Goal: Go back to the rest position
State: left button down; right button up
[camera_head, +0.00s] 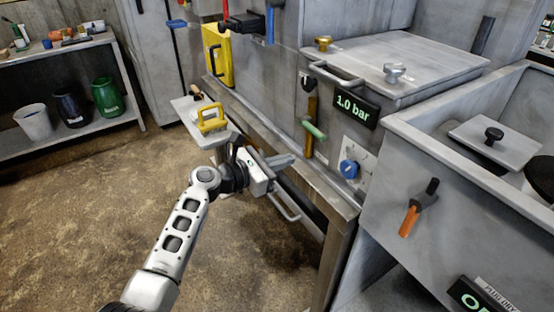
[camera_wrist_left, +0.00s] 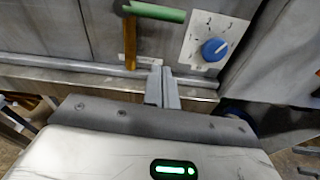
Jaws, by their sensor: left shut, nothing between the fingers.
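My left gripper (camera_head: 284,161) is in front of the waste compactor's bench edge, left of the blue knob (camera_head: 349,168). In the left wrist view its two fingers (camera_wrist_left: 162,88) are together with nothing between them. The green-handled lever (camera_head: 314,130) is beyond the gripper. It also shows at the top of the left wrist view (camera_wrist_left: 155,12), beside the blue knob (camera_wrist_left: 214,49). My right gripper is in neither view.
A lidded chamber (camera_head: 420,58) with a "1.0 bar" display (camera_head: 356,106) stands behind. An open grey bin (camera_head: 400,140) with an orange-handled lever (camera_head: 410,220) is at right. A yellow-handled tool (camera_head: 211,119) is left of the gripper. Open floor (camera_head: 90,220) lies at left.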

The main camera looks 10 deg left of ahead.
pick_arm(q)
jog(key=shift+v, duration=0.9)
jog(key=s+a+f+m+g+y, duration=0.1)
jog(key=s+a+f+m+y, duration=0.15)
jog(key=s+f+m, duration=0.4)
jog(key=s+a+f+m+y, duration=0.1)
jog(key=s+f+m+y, duration=0.2)
jog(key=s+f+m, duration=0.4)
jog(key=s+a+f+m+y, duration=0.1)
jog(key=s+a+m+y, duration=0.1)
jog(key=s+m, duration=1.2)
jog(key=shift+s+m+y, duration=0.35)
jog(key=shift+s+y, duration=0.5)
jog(key=shift+s, duration=0.05)
jog(key=shift+a+f, duration=0.1)
jog(key=shift+a, duration=0.1)
